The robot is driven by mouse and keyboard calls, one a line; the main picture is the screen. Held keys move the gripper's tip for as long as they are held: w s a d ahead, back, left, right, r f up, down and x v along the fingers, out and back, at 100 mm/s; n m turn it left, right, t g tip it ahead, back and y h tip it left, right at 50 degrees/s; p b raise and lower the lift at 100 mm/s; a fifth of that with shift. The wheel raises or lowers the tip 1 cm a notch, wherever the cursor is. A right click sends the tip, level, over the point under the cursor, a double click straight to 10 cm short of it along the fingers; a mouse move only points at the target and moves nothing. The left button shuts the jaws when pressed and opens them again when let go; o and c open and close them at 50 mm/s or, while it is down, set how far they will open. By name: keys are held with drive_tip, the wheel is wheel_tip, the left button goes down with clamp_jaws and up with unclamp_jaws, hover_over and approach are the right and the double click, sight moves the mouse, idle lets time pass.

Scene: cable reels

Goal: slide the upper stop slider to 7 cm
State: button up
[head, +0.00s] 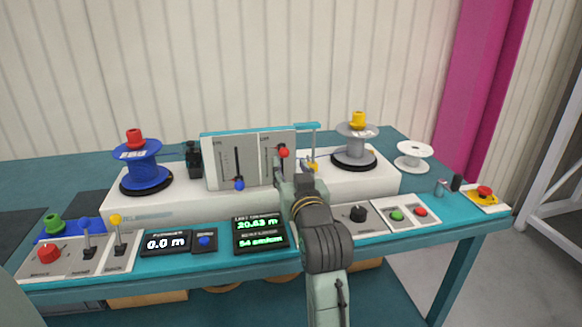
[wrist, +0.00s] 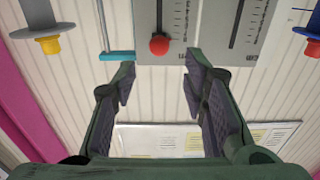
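A grey upright slider panel (head: 230,165) stands on the white bench unit and has two vertical slots with scales. The right slot carries a red knob (head: 284,152), and the left slot has a blue knob (head: 239,184) near its bottom. The slot labels are too small to read surely. In the wrist view, which is turned upside down, the red knob (wrist: 159,45) lies ahead between the fingertips, apart from them. My gripper (wrist: 159,80) is open and empty. In the head view my gripper (head: 288,170) is just in front of the panel's right part, largely hidden by my arm.
A blue reel (head: 138,165) stands left of the panel and a grey reel (head: 355,143) right of it. A teal bar (wrist: 117,56) juts out beside the panel, close to one finger. Displays, switches and buttons line the bench front.

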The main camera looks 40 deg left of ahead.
sight(284, 157)
drive_tip(key=shift+f+x, duration=0.2)
drive_tip(key=shift+x, duration=4.25)
drive_tip(key=shift+d, duration=0.1)
drive_tip(key=shift+c, duration=0.2)
drive_tip(key=c, duration=0.8)
drive_tip(key=shift+f, duration=0.55)
